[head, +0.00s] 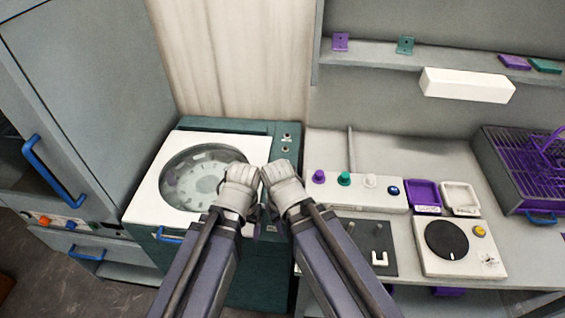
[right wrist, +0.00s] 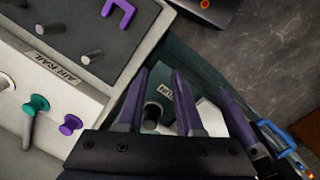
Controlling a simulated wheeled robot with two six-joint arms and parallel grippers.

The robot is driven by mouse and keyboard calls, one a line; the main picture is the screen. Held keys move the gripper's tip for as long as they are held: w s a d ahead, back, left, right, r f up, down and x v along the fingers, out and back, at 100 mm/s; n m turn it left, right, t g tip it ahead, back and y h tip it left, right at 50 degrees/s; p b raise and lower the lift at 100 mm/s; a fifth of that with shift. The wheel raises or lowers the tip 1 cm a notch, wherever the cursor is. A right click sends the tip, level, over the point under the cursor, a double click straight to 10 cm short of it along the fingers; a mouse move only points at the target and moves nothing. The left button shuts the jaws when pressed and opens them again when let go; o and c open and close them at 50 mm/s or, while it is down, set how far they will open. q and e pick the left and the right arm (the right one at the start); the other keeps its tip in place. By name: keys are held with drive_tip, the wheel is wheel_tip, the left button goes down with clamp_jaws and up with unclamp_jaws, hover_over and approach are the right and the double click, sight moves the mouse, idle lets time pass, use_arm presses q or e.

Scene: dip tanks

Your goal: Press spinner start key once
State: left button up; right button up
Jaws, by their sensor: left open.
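The spinner (head: 240,130) is a dark green machine with a white top and a round clear window (head: 200,178), left of centre in the head view. Two small round buttons (head: 285,150) sit on its green top strip at the right; I cannot read which is the start key. My left gripper (head: 250,212) is over the spinner's front right part, its fingers mostly hidden by my wrist. My right gripper is beside it; in the right wrist view its fingers (right wrist: 162,80) are apart. A dark round knob or key (right wrist: 153,112) and a small label (right wrist: 166,92) show between them; contact cannot be told.
Right of the spinner is a bench with a white rail box (head: 350,190) with coloured knobs, a grey pegged plate (head: 362,240), a dial unit (head: 447,240) and a purple basket (head: 520,165). A shelf (head: 400,58) is above. A grey cabinet (head: 90,90) stands left.

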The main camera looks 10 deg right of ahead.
clamp_jaws()
idle(1.4)
